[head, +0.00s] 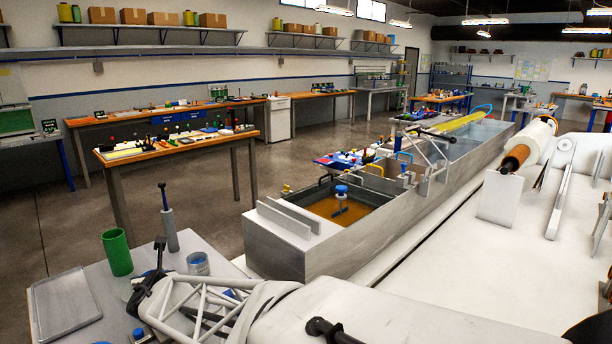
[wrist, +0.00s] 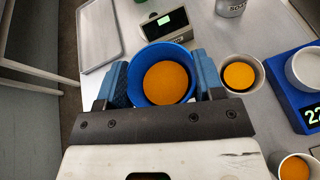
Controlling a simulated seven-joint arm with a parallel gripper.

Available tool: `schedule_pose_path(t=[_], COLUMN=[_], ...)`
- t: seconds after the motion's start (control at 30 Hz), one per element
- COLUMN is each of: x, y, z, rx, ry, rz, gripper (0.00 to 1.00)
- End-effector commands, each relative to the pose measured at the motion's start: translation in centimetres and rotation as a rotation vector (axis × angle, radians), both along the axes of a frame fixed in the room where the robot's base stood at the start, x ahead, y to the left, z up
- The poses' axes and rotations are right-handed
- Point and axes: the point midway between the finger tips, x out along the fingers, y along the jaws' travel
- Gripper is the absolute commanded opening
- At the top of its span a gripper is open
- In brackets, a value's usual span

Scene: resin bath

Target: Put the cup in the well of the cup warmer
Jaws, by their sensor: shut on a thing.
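My gripper (wrist: 162,84) is shut on a blue cup (wrist: 135,64), with a blue finger pad on each side of it. The cup is upright as far as I can tell and has orange liquid in it. In the head view my dark gripper (head: 148,287) is over the near left table, and I cannot make out the cup there. The cup warmer (wrist: 284,82) is a blue box with a number display at the right edge of the wrist view. Its pale round well (wrist: 304,69) is partly cut off and looks empty. The warmer is right of my gripper, apart from the held cup.
A pale cup of orange liquid (wrist: 240,75) stands between my gripper and the warmer; another (wrist: 293,168) is at lower right. A small device with a green display (wrist: 161,27) is just beyond the held cup. A tray (head: 66,306) and green container (head: 117,253) stand at left.

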Motion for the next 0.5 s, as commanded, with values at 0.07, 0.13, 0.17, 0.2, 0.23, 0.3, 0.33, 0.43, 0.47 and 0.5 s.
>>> schedule_pose_path(t=[0.07,0.13,0.17,0.2,0.23,0.3,0.33,0.43,0.47,0.5], x=[1.9,3.4,4.0,4.8,5.3,6.5,6.9,7.9,8.2,8.4], y=[0.6,1.0,1.1,1.3,1.5,1.7,1.7,1.9,2.0,2.0], z=[0.7,1.2,1.4,1.6,1.9,2.4,2.5,2.9,3.0,3.1], rx=[0.002,0.002,0.002,0.002,0.001,0.002,0.002,0.001,0.001,0.001], ry=[-0.001,0.000,-0.001,0.001,0.000,-0.001,0.000,0.000,0.000,0.001], rz=[0.013,0.025,0.030,0.039,0.043,0.055,0.059,0.071,0.074,0.077], gripper=[0.38,0.38,0.38,0.38,0.38,0.38,0.38,0.38,0.38,0.38])
